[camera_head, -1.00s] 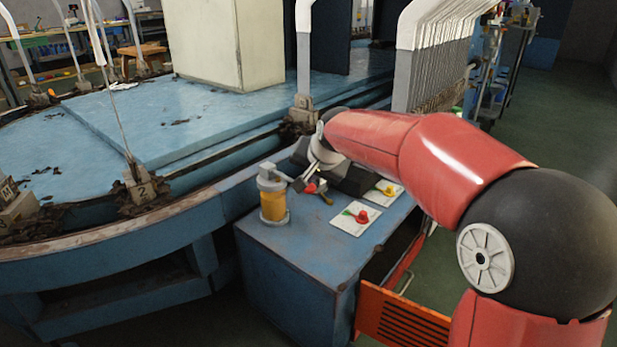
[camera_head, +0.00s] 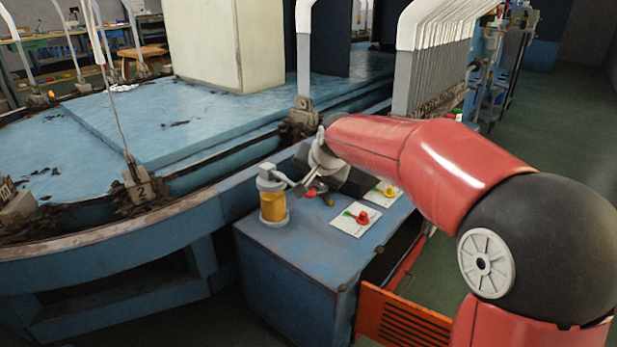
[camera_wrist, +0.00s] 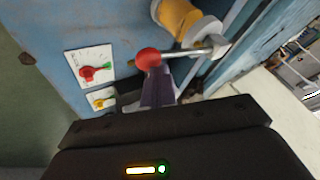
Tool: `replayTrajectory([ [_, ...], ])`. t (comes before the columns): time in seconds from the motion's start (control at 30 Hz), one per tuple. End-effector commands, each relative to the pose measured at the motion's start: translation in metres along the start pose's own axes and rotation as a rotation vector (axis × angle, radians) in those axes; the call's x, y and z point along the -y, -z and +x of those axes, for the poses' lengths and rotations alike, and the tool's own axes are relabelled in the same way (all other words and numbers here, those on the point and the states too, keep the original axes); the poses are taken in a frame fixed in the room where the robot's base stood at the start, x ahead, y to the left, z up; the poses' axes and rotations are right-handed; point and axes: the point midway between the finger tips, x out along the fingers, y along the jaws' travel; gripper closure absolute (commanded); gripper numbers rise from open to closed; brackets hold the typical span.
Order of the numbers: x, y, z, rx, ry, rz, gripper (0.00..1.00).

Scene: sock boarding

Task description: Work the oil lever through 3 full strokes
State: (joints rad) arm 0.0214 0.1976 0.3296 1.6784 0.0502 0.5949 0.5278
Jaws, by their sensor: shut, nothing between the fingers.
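The oil pump (camera_head: 273,206) has an amber body and a grey top, and stands on the blue cabinet. It also shows in the wrist view (camera_wrist: 177,17). Its oil lever (camera_wrist: 185,54) is a thin metal rod that ends in a red ball (camera_wrist: 149,58). My gripper (camera_wrist: 157,78) is shut and empty, with its fingertips right at the ball. I cannot tell whether they touch it. In the head view my gripper (camera_head: 306,186) is just right of the pump, and part of the lever is hard to make out there.
An orange slatted panel (camera_head: 400,318) stands out from the cabinet's front. The blue round table (camera_head: 120,235) borders it on the left.

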Motion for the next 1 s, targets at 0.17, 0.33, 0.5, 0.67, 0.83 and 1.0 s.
replayTrajectory([
  [0.17,-0.0019,-0.0014,0.0022,0.000,-0.001,0.000,1.00],
  [0.33,-0.0029,-0.0025,0.0036,0.000,-0.001,0.000,1.00],
  [0.5,-0.0040,-0.0035,0.0051,0.000,-0.001,0.000,1.00],
  [0.67,-0.0049,-0.0044,0.0062,0.000,-0.001,0.000,1.00],
  [0.83,-0.0050,-0.0044,0.0063,0.000,-0.001,0.000,1.00],
  [1.0,-0.0049,-0.0044,0.0062,0.000,-0.001,0.000,1.00],
])
